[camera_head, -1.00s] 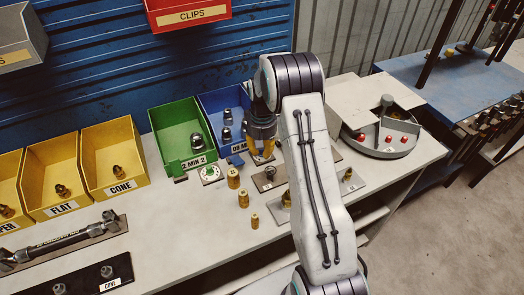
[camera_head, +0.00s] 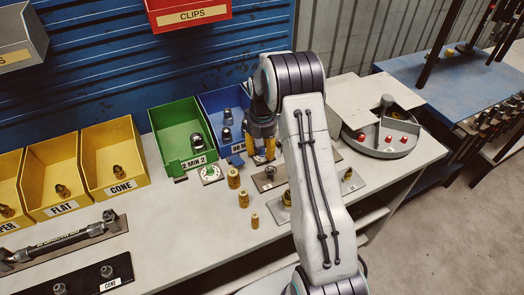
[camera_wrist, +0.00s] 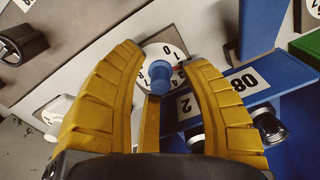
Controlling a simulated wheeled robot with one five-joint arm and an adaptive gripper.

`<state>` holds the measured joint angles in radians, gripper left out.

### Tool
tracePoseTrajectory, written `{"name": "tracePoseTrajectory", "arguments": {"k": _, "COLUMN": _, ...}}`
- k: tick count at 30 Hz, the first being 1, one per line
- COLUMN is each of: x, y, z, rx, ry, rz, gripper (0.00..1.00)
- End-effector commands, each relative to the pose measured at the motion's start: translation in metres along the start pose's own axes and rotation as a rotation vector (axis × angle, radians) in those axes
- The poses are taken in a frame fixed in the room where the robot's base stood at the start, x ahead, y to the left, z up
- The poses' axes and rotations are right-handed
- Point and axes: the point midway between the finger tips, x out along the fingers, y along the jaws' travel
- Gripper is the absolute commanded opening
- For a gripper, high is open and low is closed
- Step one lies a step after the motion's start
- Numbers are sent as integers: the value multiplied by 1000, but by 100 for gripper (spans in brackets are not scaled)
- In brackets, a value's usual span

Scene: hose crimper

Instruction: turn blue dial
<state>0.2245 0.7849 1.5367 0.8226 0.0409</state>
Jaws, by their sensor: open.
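The blue dial (camera_wrist: 159,72) shows in the wrist view as a small blue knob in front of a round white scale plate (camera_wrist: 166,52) with black numbers. My gripper (camera_wrist: 163,62) is open, with one yellow finger on each side of the knob. The knob sits between the fingertips, and I see a gap on both sides. In the head view my gripper (camera_head: 261,151) points down in front of the blue bin (camera_head: 211,103), and the blue dial cannot be made out there.
A green bin (camera_head: 174,116) with a green dial (camera_head: 209,171) before it stands to the left. Several brass fittings (camera_head: 234,178) stand on the bench near my gripper. A round tray (camera_head: 376,150) with red caps is to the right.

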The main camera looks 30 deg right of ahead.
Motion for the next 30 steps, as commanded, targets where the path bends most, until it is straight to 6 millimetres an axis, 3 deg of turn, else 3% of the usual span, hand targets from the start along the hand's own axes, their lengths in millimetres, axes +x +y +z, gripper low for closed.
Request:
{"name": "tracePoseTrajectory", "arguments": {"k": 18, "x": -94, "y": 0, "z": 0, "rx": -1, "ry": 3, "rz": 0, "gripper": 42}}
{"name": "tracePoseTrajectory", "arguments": {"k": 30, "x": -113, "y": 0, "z": 1, "rx": -1, "ry": -2, "rz": 0, "gripper": 42}}
